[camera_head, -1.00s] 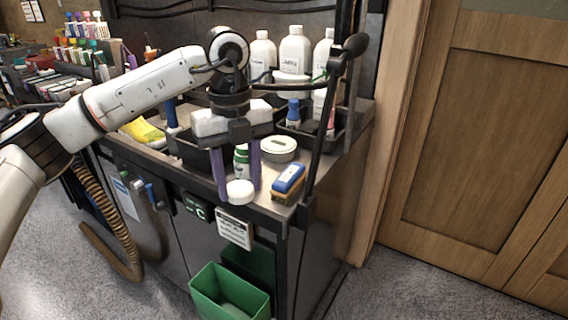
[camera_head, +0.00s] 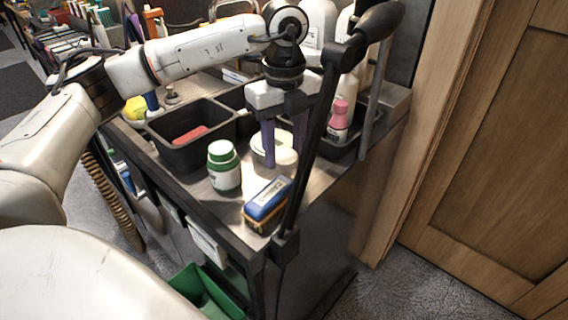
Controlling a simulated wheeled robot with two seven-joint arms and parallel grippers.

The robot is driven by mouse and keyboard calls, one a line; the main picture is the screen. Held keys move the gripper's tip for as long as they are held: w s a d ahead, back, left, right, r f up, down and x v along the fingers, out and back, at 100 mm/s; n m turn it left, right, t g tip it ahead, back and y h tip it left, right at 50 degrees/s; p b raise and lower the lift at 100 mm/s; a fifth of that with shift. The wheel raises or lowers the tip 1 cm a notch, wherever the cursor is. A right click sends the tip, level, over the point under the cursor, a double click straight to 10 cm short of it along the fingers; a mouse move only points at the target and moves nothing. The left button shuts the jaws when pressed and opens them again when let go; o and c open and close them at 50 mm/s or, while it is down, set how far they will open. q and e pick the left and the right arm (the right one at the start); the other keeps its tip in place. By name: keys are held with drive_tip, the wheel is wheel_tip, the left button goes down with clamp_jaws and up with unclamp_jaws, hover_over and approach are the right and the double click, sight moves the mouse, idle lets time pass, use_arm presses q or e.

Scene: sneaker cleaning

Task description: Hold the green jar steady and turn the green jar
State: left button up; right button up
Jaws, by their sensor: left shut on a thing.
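The green jar (camera_head: 224,166), a small white jar with a green lid and green label band, stands upright on the counter. My left gripper (camera_head: 284,158) is to its right, pointing down and apart from it. Its purple fingers are shut on a small white round piece (camera_head: 287,161), which looks like a cap, low over the counter. A black rod partly hides the right finger. I cannot tell whether the cap touches the counter. My right gripper is not in view.
A blue and yellow brush (camera_head: 266,204) lies at the counter's front edge. A round white tin (camera_head: 262,142) sits behind the fingers. A black bin (camera_head: 184,148) stands behind the jar. A black rod (camera_head: 305,170) rises at the right edge. A green bin (camera_head: 212,293) is below.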

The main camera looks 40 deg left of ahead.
sight(285, 155)
use_arm(q)
drive_tip(key=shift+w+f, duration=0.1)
drive_tip(key=shift+f, duration=2.25)
drive_tip(key=shift+f, duration=0.2)
drive_tip(key=o, duration=1.2)
drive_tip(key=shift+r, duration=0.1)
drive_tip(key=shift+c, duration=0.2)
wheel_tip(285, 155, up, 12)
drive_tip(key=shift+r, duration=0.15)
